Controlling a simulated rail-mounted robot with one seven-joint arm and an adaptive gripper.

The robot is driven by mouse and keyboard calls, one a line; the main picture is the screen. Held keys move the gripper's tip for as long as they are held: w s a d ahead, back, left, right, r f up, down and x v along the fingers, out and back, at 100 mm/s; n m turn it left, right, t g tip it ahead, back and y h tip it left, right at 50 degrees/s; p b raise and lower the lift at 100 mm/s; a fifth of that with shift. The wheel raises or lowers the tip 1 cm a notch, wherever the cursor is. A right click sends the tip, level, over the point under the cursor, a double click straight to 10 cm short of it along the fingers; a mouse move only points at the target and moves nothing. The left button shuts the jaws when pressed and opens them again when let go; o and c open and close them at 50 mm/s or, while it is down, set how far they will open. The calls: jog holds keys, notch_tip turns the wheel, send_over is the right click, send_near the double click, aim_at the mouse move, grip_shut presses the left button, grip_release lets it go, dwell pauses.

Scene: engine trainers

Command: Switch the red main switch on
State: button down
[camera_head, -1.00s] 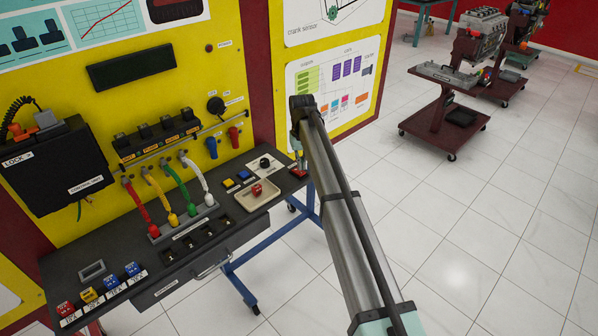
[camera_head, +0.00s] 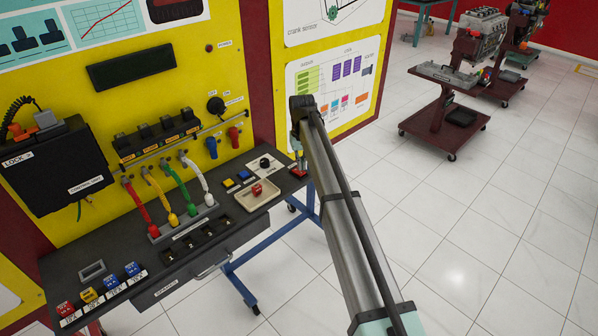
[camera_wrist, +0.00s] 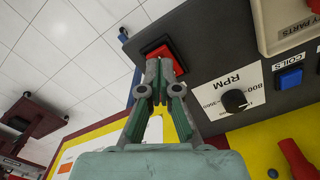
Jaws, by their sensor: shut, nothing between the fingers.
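The red main switch (camera_wrist: 162,48) is a red rocker in a dark frame near the edge of the dark bench top in the wrist view. It also shows, partly hidden by my gripper, at the bench's right end in the head view (camera_head: 299,172). My gripper (camera_wrist: 160,68) is shut and empty, pointing at the switch. Its fingertips overlap the switch's near edge in the wrist view. I cannot tell whether they touch it, nor whether the rocker is on or off.
The RPM knob (camera_wrist: 235,101) and a blue COILS button (camera_wrist: 290,77) sit beside the switch. A beige tray with a red part (camera_head: 257,190) lies left of it. Colored cables (camera_head: 140,203) rise from the bench. The yellow panel (camera_head: 228,70) stands behind; open floor lies right.

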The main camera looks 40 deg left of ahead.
aim_at(301, 173)
jog(key=shift+f+b, duration=0.35)
jog(key=shift+f, duration=0.8)
dwell(0.5)
jog(key=shift+r, duration=0.2)
jog(key=shift+r+p, duration=1.6)
jog(key=shift+r, duration=1.75)
